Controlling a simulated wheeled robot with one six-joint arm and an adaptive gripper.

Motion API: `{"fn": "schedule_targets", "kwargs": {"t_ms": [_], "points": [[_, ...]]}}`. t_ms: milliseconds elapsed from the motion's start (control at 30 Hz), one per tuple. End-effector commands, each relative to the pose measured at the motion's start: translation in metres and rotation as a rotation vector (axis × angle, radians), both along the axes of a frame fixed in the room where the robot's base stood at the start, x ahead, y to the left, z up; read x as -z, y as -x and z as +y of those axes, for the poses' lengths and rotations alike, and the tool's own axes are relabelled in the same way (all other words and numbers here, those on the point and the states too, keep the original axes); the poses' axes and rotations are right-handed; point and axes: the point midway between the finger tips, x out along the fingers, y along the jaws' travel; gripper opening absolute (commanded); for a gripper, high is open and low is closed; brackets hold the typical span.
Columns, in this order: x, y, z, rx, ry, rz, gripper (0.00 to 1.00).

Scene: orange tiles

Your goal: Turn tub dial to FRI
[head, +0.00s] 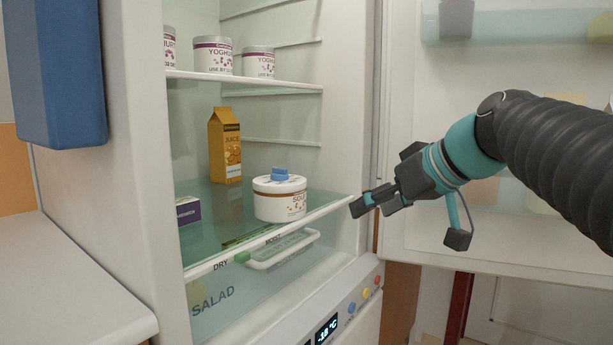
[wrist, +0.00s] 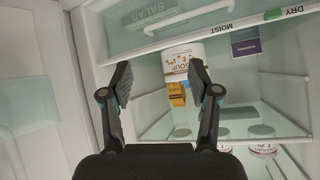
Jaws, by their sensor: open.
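The tub (head: 280,204), white with a "SOUP" label, stands upright on the lower glass shelf of the open fridge. Its round white lid carries a blue dial (head: 280,175); the dial's lettering is too small to read. My gripper (head: 362,203) is open and empty, right of the tub by the shelf's front edge. It also shows in the wrist view (wrist: 158,82), with both fingers spread and apart from the tub.
A juice carton (head: 225,147) stands behind the tub, and a small purple box (head: 188,210) lies to its left. Yoghurt pots (head: 213,56) stand on the upper shelf (head: 290,84). The salad drawer (head: 240,300) is below. The open fridge door (head: 430,110) is behind my arm.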

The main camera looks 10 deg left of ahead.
Motion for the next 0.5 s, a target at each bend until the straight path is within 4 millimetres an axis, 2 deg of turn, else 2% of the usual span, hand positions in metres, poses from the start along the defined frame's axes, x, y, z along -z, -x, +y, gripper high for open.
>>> {"fn": "schedule_targets", "kwargs": {"t_ms": [33, 100, 233, 333, 500], "points": [[-0.013, -0.014, 0.014, -0.058, -0.024, -0.040, 0.61], [-0.035, -0.026, 0.030, -0.136, -0.057, -0.101, 0.61], [-0.065, -0.040, 0.053, -0.247, -0.102, -0.198, 0.61], [-0.079, -0.045, 0.063, -0.298, -0.123, -0.247, 0.61], [-0.085, -0.049, 0.073, -0.330, -0.137, -0.276, 0.61]]}}
